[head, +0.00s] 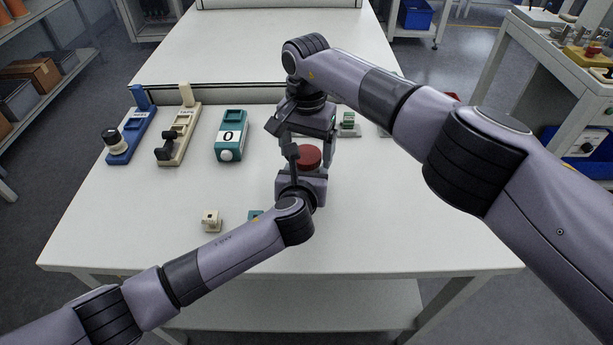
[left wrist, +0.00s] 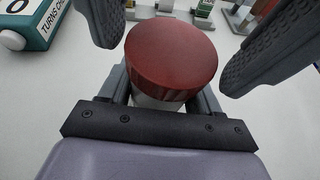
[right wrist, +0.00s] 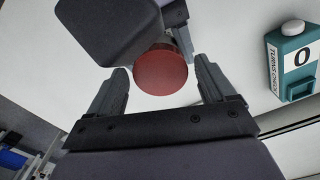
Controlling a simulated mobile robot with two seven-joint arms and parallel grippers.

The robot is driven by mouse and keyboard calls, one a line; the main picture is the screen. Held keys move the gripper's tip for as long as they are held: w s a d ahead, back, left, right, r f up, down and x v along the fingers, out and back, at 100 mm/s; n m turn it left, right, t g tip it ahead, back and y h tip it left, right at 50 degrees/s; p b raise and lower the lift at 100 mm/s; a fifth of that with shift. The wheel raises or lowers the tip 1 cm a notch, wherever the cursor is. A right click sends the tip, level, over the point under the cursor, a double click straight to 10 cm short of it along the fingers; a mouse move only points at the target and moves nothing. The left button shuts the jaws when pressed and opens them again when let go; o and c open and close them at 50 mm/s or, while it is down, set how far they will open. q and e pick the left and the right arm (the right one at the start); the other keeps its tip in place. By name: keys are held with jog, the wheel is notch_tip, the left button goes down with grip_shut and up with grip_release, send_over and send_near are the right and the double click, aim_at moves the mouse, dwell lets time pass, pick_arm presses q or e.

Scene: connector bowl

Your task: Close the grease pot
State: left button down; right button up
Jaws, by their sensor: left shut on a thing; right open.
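The grease pot has a pale body (left wrist: 158,103) and a ribbed red lid (head: 309,157) on top. The lid also shows in the left wrist view (left wrist: 170,55) and the right wrist view (right wrist: 161,72). My left gripper (head: 303,178) is shut on the pot body, which it mostly hides. My right gripper (head: 311,150) comes from above, open, with one finger on each side of the lid and gaps visible between. The lid sits over the body; I cannot tell how tightly it is seated.
A teal turns-check box (head: 230,140) reading 0 stands to the left. Farther left are a cream device (head: 178,138) and a blue device (head: 128,138). A small cream block (head: 211,221) lies at the front. Small connector pieces (head: 348,125) stand behind my right gripper. The table's front right (head: 420,230) is clear.

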jog(key=shift+c, duration=0.3)
jog(key=c, duration=1.1)
jog(key=shift+o, duration=0.2)
jog(key=m, duration=0.3)
jog(key=shift+m, duration=0.3)
jog(key=o, duration=1.2)
jog(key=shift+c, duration=0.2)
